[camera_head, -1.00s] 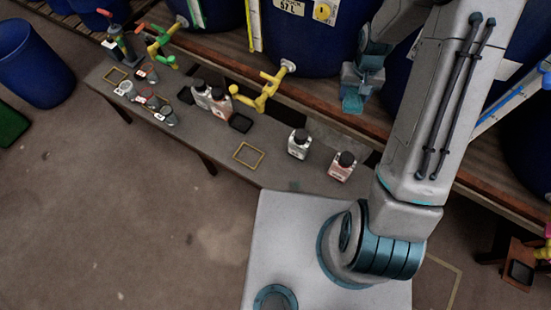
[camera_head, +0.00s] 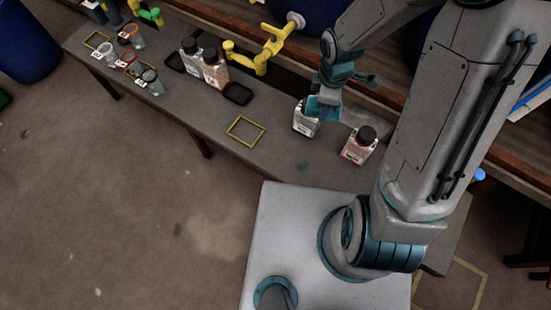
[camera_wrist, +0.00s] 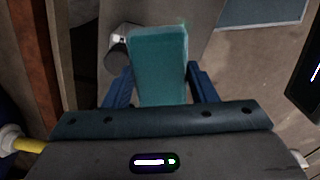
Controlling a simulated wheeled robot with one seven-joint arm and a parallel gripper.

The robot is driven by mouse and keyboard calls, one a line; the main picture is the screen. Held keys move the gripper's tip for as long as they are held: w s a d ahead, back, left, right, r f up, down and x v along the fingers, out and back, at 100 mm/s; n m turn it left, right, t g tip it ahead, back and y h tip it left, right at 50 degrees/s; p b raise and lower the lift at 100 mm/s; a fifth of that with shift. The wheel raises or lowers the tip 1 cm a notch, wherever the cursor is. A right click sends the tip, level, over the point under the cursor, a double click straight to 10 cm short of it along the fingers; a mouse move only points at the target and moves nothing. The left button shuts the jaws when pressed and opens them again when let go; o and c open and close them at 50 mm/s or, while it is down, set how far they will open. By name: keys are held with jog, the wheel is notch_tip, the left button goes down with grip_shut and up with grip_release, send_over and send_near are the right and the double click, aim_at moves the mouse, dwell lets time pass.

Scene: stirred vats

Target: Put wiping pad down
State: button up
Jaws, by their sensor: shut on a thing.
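My gripper (camera_head: 325,92) is shut on the wiping pad (camera_head: 318,109), a teal block. In the wrist view the pad (camera_wrist: 159,60) sticks out between the two blue fingers (camera_wrist: 158,88). I cannot tell whether the pad touches the bench. A dark-capped bottle (camera_wrist: 116,52) shows just left of the pad there.
A reddish bottle (camera_head: 358,150) stands right of the pad. A yellow outlined rectangle (camera_head: 229,131) on the bench (camera_head: 200,118) is empty. Farther left are two bottles (camera_head: 214,75), a black tray (camera_head: 237,94) and several labelled beakers (camera_head: 151,82). A yellow valve (camera_head: 262,58) overhangs the back.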

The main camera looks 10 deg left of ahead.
jog(key=s+a+f+n+b, duration=0.2)
jog(key=s+f+n+b, duration=0.2)
jog(key=f+n+b, duration=0.25)
jog(key=s+a+f+n+b, duration=0.1)
jog(key=s+f+n+b, duration=0.3)
jog(key=f+n+b, duration=0.3)
send_over(276, 152)
jog(key=shift+n, duration=0.35)
notch_tip(276, 152, down, 9)
jog(key=shift+a+r, duration=0.1)
jog(key=shift+f+b, duration=0.65)
jog(key=shift+f, duration=1.25)
jog(key=shift+f, duration=0.2)
jog(key=o, duration=1)
